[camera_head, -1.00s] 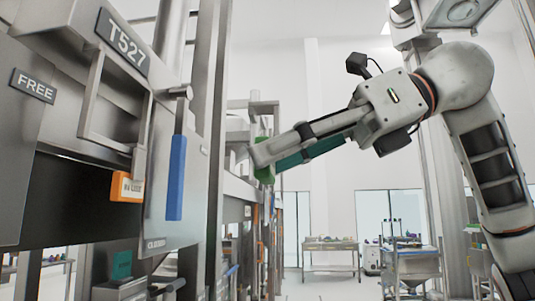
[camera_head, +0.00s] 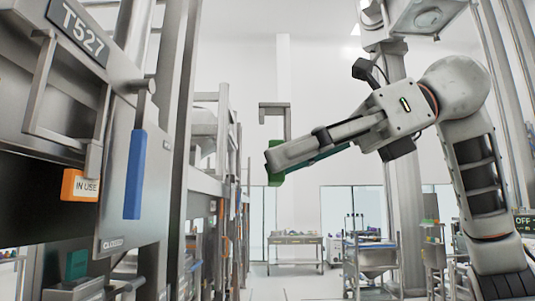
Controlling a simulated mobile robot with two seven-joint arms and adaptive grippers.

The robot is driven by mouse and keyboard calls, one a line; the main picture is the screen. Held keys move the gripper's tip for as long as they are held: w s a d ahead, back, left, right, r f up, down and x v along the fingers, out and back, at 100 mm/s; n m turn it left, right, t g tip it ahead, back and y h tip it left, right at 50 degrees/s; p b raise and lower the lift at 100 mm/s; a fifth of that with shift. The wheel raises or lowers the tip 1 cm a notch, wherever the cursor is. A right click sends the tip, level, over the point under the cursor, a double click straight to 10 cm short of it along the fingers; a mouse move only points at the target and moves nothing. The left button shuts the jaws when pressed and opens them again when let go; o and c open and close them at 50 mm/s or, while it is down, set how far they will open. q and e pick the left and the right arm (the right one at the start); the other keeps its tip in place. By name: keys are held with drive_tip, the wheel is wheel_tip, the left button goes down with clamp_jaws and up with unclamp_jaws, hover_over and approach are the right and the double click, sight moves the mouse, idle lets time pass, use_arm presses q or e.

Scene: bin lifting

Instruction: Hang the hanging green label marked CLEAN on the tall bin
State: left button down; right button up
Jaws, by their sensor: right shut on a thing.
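My right gripper (camera_head: 272,158) reaches in from the right, in mid-air near the middle of the view. It is shut on the green label (camera_head: 276,178), seen nearly edge-on, so its CLEAN marking cannot be read. A grey hook (camera_head: 274,105) rises above the label. A large steel unit marked T527 (camera_head: 120,130) fills the left side. I cannot tell whether it is the tall bin. The label is apart from this unit, to its right. My left gripper is not in view.
A table (camera_head: 295,240) and a steel cart (camera_head: 370,258) stand far back. Open floor lies between.

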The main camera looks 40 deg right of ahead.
drive_tip(key=s+d, duration=0.1)
drive_tip(key=s+d+p, duration=0.1)
drive_tip(key=d, duration=0.1)
drive_tip(key=s+d, duration=0.1)
drive_tip(key=shift+s+d, duration=0.25)
drive_tip(key=shift+d, duration=0.15)
drive_tip(key=shift+w, duration=0.1)
idle(0.4)
